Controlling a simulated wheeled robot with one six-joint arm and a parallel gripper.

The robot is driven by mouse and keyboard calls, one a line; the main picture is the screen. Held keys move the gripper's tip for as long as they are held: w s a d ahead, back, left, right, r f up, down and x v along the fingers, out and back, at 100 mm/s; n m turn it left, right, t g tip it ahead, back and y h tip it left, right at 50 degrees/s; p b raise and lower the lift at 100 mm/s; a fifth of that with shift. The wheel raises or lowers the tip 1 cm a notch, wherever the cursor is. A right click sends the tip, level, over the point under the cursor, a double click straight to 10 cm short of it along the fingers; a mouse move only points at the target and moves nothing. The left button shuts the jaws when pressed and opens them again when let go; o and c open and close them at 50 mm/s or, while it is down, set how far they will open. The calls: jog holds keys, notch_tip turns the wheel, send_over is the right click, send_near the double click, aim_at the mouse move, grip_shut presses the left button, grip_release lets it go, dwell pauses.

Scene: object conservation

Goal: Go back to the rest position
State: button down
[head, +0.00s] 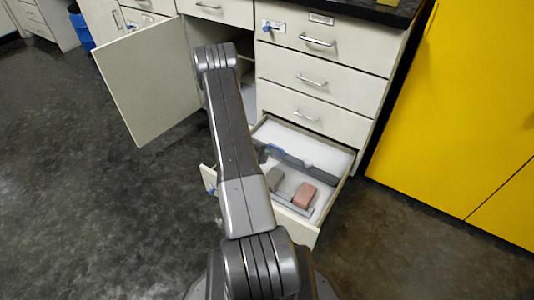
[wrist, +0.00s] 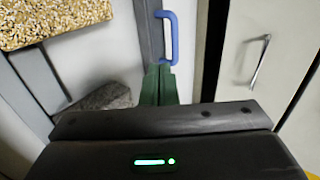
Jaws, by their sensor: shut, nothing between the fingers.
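My gripper (wrist: 158,85) shows in the wrist view with its green fingers together and nothing between them. It points at the inside of the open bottom drawer (head: 332,157), close to a blue handle (wrist: 170,38). In the head view my arm reaches up the middle and hides the gripper. The same blue piece (head: 273,149) shows there by the drawer's left side.
In the drawer lie a pinkish block (head: 305,195) and a grey block (head: 275,179). The wrist view shows a speckled slab (wrist: 50,22) and a grey stone-like piece (wrist: 106,97). A cabinet door (head: 148,82) stands open at left; a yellow cabinet (head: 465,110) is at right. Floor at left is clear.

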jog(key=p+v, duration=0.1)
jog(key=v, duration=0.5)
